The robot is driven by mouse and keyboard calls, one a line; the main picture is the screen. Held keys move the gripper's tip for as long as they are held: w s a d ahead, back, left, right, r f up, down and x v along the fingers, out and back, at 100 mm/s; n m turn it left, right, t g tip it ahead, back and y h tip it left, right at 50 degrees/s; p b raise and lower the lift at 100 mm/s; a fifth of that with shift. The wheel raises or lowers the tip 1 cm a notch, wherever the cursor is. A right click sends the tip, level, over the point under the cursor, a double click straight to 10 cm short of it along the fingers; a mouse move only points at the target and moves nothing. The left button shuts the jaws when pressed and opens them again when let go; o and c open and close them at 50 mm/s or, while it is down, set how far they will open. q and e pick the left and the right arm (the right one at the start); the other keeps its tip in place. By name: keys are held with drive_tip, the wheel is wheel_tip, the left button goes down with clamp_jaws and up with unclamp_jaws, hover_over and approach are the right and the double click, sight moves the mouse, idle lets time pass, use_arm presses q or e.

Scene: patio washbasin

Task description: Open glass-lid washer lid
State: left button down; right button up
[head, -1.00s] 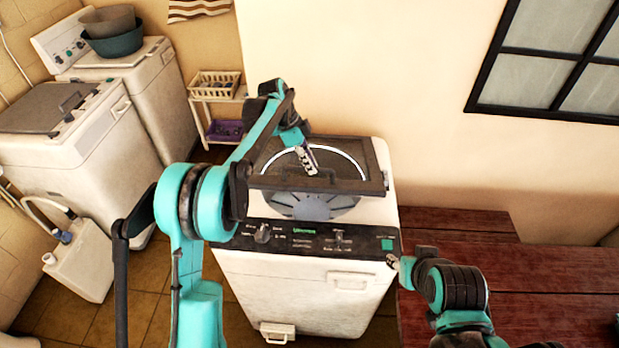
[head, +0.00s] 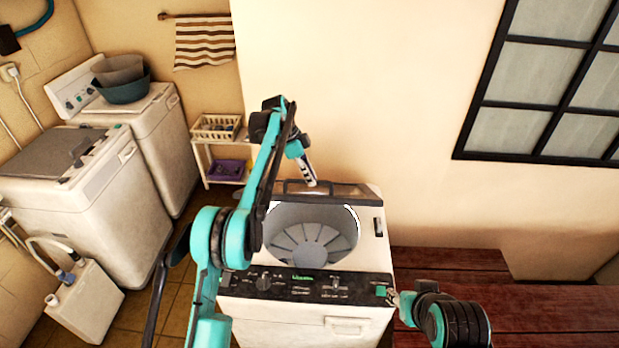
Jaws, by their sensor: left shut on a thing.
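The glass-lid washer (head: 305,320) is a white top-loader in the middle of the head view, with a black control panel along its front. Its dark-framed lid (head: 345,189) is raised at the back, seen nearly edge-on. The round grey drum (head: 312,240) shows uncovered. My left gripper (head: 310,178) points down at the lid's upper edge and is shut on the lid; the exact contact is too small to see. My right gripper (head: 396,299) is low, beside the panel's right end; its fingers are too small to judge.
Two other white washers (head: 85,185) stand at the left, one with basins (head: 122,85) on top. A white jug (head: 85,300) sits on the floor. A small shelf (head: 220,165) stands behind my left arm. A dark red wooden bench (head: 520,310) lies at the right.

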drive_tip(key=c, duration=0.7)
drive_tip(key=shift+w+a+n, duration=0.1)
drive_tip(key=shift+w+n, duration=0.2)
drive_tip(key=shift+n, duration=0.1)
clamp_jaws()
drive_tip(key=w+a+f+n+t+h, duration=0.2)
drive_tip(key=w+a+n, duration=0.9)
drive_tip(key=w+n, duration=0.55)
drive_tip(key=w+a+f+n+t+y, duration=0.1)
drive_tip(key=a+f+n+t, duration=0.15)
drive_tip(key=a+n, duration=0.7)
drive_tip(key=w+a+f+n+t+y, duration=0.15)
drive_tip(key=a+f+n, duration=0.25)
drive_tip(key=a+n, duration=0.55)
drive_tip(key=w, duration=1)
drive_tip(key=shift+w+a+t, duration=0.3)
drive_tip(key=shift+a, duration=0.15)
